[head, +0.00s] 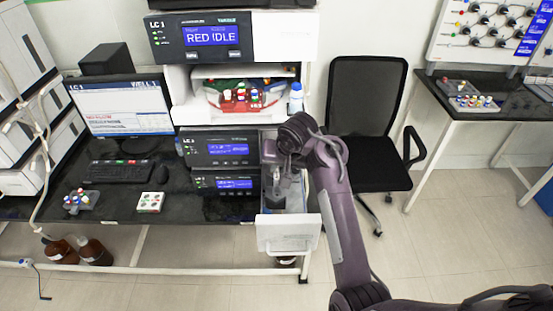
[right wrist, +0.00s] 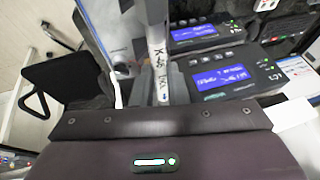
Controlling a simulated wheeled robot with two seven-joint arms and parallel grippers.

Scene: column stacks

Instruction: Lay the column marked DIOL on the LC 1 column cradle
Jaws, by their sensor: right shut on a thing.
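My right gripper (head: 284,184) points down over the open column compartment (head: 288,236) of the LC 1 stack. In the right wrist view it is shut on a slim pale column (right wrist: 157,62). The column has a white label with dark lettering and a small arrow; I cannot read the lettering surely. In the head view the column is too small and covered to make out. The LC 1 column cradle cannot be told apart inside the compartment, behind my gripper and arm. My left gripper is out of view.
The LC 1 modules (head: 220,148) stand just left of my gripper. A monitor (head: 120,105), a keyboard (head: 118,171) and two small vial racks are on the dark bench. A black chair (head: 368,110) stands right of my arm.

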